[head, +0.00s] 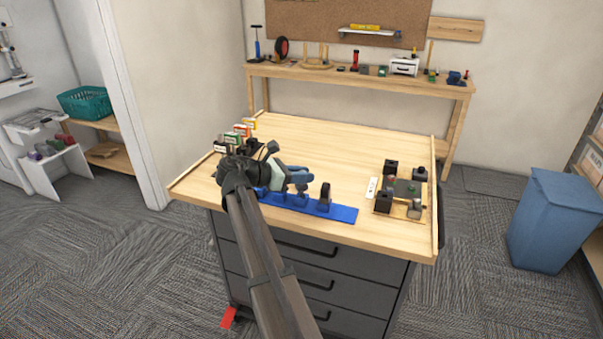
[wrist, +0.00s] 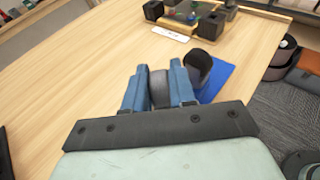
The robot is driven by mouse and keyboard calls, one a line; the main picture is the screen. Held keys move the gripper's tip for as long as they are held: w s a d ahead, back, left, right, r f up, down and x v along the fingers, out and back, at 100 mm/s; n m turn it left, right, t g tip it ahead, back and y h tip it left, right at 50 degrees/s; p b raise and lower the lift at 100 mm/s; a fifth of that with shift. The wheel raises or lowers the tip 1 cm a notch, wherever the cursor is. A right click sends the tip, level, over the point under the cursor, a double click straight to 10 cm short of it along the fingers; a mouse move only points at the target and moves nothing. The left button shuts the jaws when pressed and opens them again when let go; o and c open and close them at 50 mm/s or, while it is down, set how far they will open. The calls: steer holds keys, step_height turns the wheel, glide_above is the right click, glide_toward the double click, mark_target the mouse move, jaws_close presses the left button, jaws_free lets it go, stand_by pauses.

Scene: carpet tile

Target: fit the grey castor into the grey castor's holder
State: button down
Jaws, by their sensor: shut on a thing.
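My gripper (wrist: 158,78) has blue fingers shut on the grey castor (wrist: 159,92), which shows between them in the wrist view.
A wooden board (head: 424,216) with several black blocks stands at the right, beside a white label (head: 372,187). Several small colour-marked boxes (head: 238,133) stand at the back left. The middle and back of the wooden tabletop (head: 330,142) are clear. Low rails edge its sides.

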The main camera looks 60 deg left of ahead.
steer(key=shift+f, duration=0.8)
steer(key=shift+r, duration=0.2)
steer(key=shift+r, duration=1.15)
steer(key=shift+f, duration=1.35)
stand_by(1.2)
steer(key=c, duration=0.8)
jaws_free()
steer(key=shift+c, duration=0.2)
steer(key=shift+r, duration=0.1)
